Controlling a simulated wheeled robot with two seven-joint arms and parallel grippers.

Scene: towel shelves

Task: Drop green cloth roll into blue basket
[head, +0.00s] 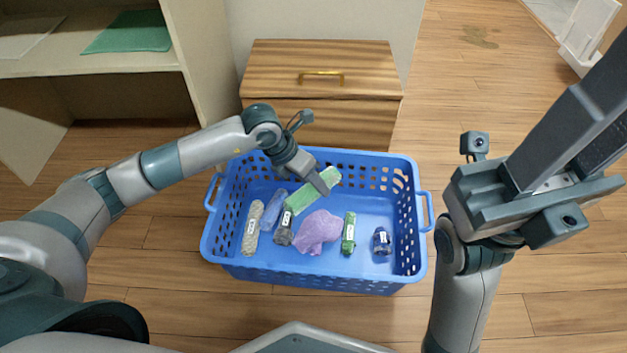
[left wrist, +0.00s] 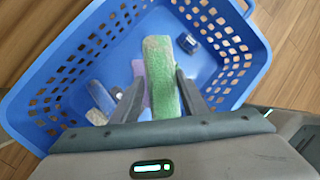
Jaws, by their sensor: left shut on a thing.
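The blue basket (head: 330,277) stands on the floor; its wall also shows in the left wrist view (left wrist: 45,80). My left gripper (head: 319,185) is over the basket. The left wrist view shows its two fingers (left wrist: 160,100) shut on the light green cloth roll (left wrist: 160,65). That roll (head: 303,195) is tilted in the head view, above the basket's inside. I cannot tell whether its lower end touches anything. My right gripper (head: 570,135) is raised at the right, away from the basket; its finger gap is unclear.
Inside the basket lie a beige roll (head: 252,228), a blue roll (head: 273,210), a grey roll (head: 283,233), a purple cloth (head: 317,232), a darker green roll (head: 348,233) and a dark blue roll (head: 382,241). A wooden drawer cabinet (head: 320,62) stands behind. Shelves (head: 110,62) are at left.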

